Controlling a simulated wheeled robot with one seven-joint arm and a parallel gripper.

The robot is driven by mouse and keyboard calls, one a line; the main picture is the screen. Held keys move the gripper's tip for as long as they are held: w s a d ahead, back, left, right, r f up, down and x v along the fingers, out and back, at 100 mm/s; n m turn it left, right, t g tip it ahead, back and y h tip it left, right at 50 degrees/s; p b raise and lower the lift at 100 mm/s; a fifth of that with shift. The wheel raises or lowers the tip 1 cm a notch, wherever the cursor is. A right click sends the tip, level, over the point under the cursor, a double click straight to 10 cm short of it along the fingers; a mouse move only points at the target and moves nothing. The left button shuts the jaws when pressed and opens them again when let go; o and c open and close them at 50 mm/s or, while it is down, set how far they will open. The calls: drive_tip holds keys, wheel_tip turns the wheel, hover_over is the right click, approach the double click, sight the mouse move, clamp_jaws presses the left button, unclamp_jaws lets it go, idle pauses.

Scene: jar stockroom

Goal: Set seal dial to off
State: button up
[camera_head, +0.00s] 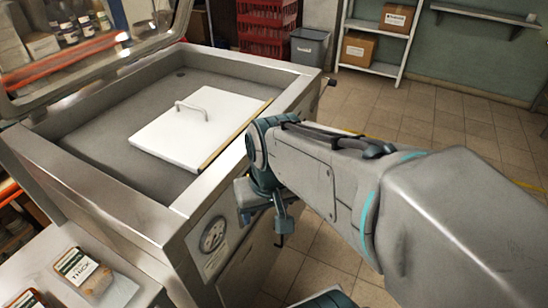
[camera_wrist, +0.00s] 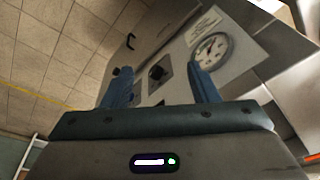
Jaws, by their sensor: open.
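That face also shows in the head view (camera_head: 213,234). My gripper (camera_wrist: 161,70) is open and empty, facing the panel. In the head view my gripper (camera_head: 282,224) is beside the machine's front, partly hidden by my arm; the knob is hidden there.
The steel machine (camera_head: 180,229) has a raised lid (camera_head: 90,63) and a white plate with a handle (camera_head: 200,130) in its basin. A grey bin (camera_head: 309,46) stands behind; the tiled floor at right is clear.

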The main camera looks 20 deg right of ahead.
drive_tip(key=w+d+f+m+y+b, duration=0.3)
drive_tip(key=w+f+m+y+b, duration=0.15)
drive_tip(key=f+m, duration=0.3)
drive_tip(key=w+d+f+m+y+b, duration=0.3)
drive_tip(key=w+f+m+y, duration=0.2)
drive_tip(key=f+m, duration=0.25)
drive_tip(key=w+d+f+m+t+b, duration=0.1)
drive_tip(key=w+d+f+m+t, duration=0.1)
drive_tip(key=d+f+m+t, duration=0.3)
drive_tip(key=w+d+f+m+t+y+b, duration=0.1)
drive_tip(key=w+d+m+t+b, duration=0.15)
drive_tip(key=d, duration=0.45)
drive_tip(key=w+d+f+m+t+b, duration=0.1)
drive_tip(key=d+f+m+t, duration=0.25)
drive_tip(key=d+m, duration=0.2)
drive_tip(key=x, duration=1.3)
drive_tip(key=shift+w+r+n+t, duration=0.15)
drive_tip(key=shift+r+n+t, duration=0.2)
drive_tip(key=shift+r, duration=0.4)
drive_tip(key=shift+d, duration=0.1)
drive_tip(key=c, duration=1)
